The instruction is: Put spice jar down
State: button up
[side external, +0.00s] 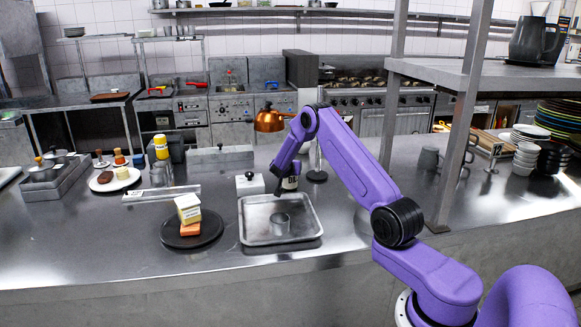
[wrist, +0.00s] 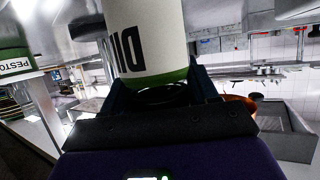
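The spice jar (wrist: 148,40) is white with a green band and large dark letters, partly cut off, that seem to start "DIL". In the wrist view it sits between the two fingers of my gripper (wrist: 160,92), which look closed on it. In the side view my gripper (side external: 287,182) points down with the jar (side external: 291,183) at its tip, just behind the far edge of the metal tray (side external: 247,232). The arm hides part of the jar. I cannot tell whether its base touches the counter.
A white-topped box (side external: 250,184) is left of the jar, and a post's round base (side external: 317,176) is right. A dark plate (side external: 174,240) holds stacked food. A "PESTO" container (wrist: 15,66) shows in the wrist view.

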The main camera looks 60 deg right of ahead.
jog(key=shift+o, duration=1.4)
